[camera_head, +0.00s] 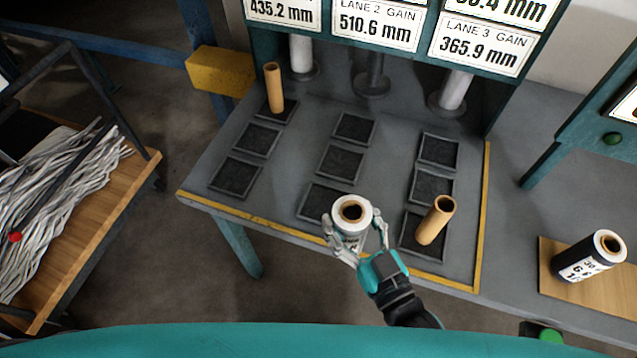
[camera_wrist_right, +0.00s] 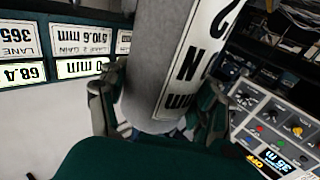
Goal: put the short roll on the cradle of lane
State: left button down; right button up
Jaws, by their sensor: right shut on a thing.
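My right gripper (camera_head: 353,226) is shut on a pale grey roll (camera_head: 352,210) with a brown hollow core, held upright near the table's front edge, in front of the middle column of dark square pads. In the right wrist view the grey roll (camera_wrist_right: 158,65) sits between the fingers, with a white printed label on its side. A dark roll (camera_head: 577,264) with a white label lies tilted on a wooden board (camera_head: 550,286) at the right. No part is clearly marked as a cradle. My left gripper is not in view.
The grey table (camera_head: 300,125) has several framed pads in three columns. Tan tubes stand on the back left pad (camera_head: 273,88) and the front right pad (camera_head: 436,220). Posts and lane signs (camera_head: 376,24) stand behind. A cart (camera_head: 90,250) with pale strips is at left.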

jog(key=w+a+f+b, duration=0.2)
jog(key=w+b, duration=0.2)
jog(key=w, duration=0.2)
jog(key=w+a+f+b, duration=0.2)
jog(key=w+b, duration=0.2)
jog(key=w, duration=0.2)
jog(key=shift+a+f, duration=0.35)
jog(key=shift+f, duration=0.1)
jog(key=o, duration=1.3)
jog(key=shift+f, duration=0.1)
